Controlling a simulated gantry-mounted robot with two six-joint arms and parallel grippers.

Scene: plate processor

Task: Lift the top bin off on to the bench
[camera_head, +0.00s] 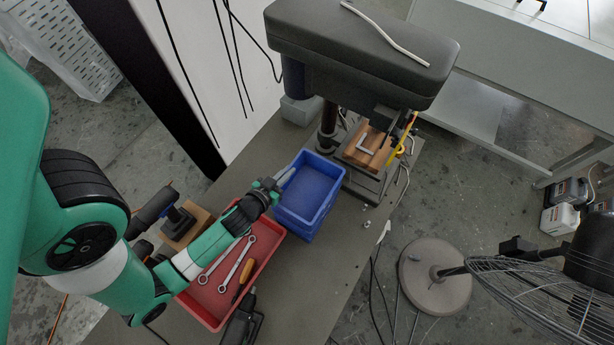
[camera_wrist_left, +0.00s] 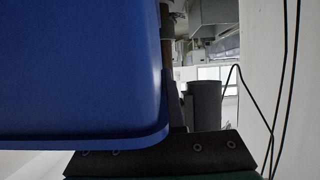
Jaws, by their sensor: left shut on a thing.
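The blue top bin (camera_head: 329,199) is open and looks empty, at the middle of the grey bench (camera_head: 292,275). More blue shows below its rim at the front, and I cannot tell clearly where a lower bin begins. My left gripper (camera_head: 278,182) is shut on the bin's left rim. In the left wrist view the blue bin wall (camera_wrist_left: 80,70) fills the left side, with the dark gripper part (camera_wrist_left: 170,150) across the bottom below its edge. The fingertips' contact is partly hidden. My right gripper is not in view.
A red tray (camera_head: 214,322) with wrenches and a screwdriver lies left of the bin, under my left arm. A drill press (camera_head: 360,50) stands behind and right, close to the bin. A cordless drill (camera_head: 177,213) is at left. The front of the bench has free room.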

